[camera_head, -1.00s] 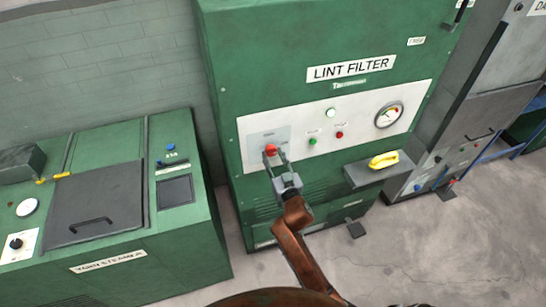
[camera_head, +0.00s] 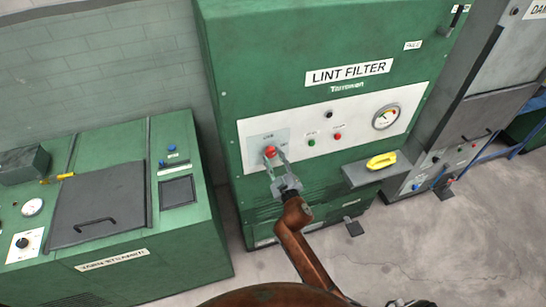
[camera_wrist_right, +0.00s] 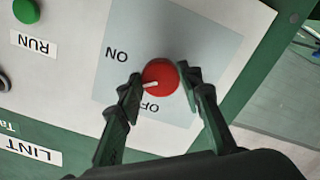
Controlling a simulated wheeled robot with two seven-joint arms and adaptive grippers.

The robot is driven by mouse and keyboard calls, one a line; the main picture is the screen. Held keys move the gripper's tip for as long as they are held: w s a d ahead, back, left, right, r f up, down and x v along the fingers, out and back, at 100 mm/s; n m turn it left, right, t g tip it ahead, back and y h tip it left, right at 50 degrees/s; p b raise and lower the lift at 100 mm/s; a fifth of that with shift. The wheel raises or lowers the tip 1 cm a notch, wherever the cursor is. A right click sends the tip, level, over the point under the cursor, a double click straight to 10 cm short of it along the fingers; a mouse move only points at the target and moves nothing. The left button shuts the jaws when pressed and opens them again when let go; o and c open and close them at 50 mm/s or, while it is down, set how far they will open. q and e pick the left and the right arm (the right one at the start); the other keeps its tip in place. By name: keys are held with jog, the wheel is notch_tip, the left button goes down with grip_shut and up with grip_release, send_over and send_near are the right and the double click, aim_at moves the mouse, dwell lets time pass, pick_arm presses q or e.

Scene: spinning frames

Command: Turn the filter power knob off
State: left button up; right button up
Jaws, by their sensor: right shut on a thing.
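The red filter power knob (camera_head: 270,152) sits on a pale plate at the left of the lint filter's white panel. In the right wrist view the knob (camera_wrist_right: 161,76) has a white pointer aimed left and slightly down, between the ON and OFF labels. My right gripper (camera_wrist_right: 160,80) has one finger on each side of the knob and is shut on it. In the head view my right gripper (camera_head: 276,161) reaches up to the knob from below. The fingers hide part of the plate and touch the OFF label's surroundings. My left gripper is not in view.
The white panel (camera_head: 352,142) also holds a dark lamp (camera_head: 328,114), a green button (camera_head: 311,142), a red button (camera_head: 337,136) and a gauge (camera_head: 386,117). A grey shelf (camera_head: 358,177) with a yellow object (camera_head: 382,160) juts out at right. A green steamer (camera_head: 110,260) stands at left.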

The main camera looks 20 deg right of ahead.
jog(key=n+p, duration=0.1)
jog(key=n, duration=0.4)
jog(key=shift+n, duration=0.4)
jog(key=n+p, duration=0.1)
jog(key=n, duration=0.3)
jog(key=shift+n, duration=0.4)
jog(key=o, duration=1.2)
jog(key=shift+c, duration=0.2)
jog(key=shift+r, duration=0.1)
jog(key=s, duration=1.2)
jog(key=shift+d, duration=0.25)
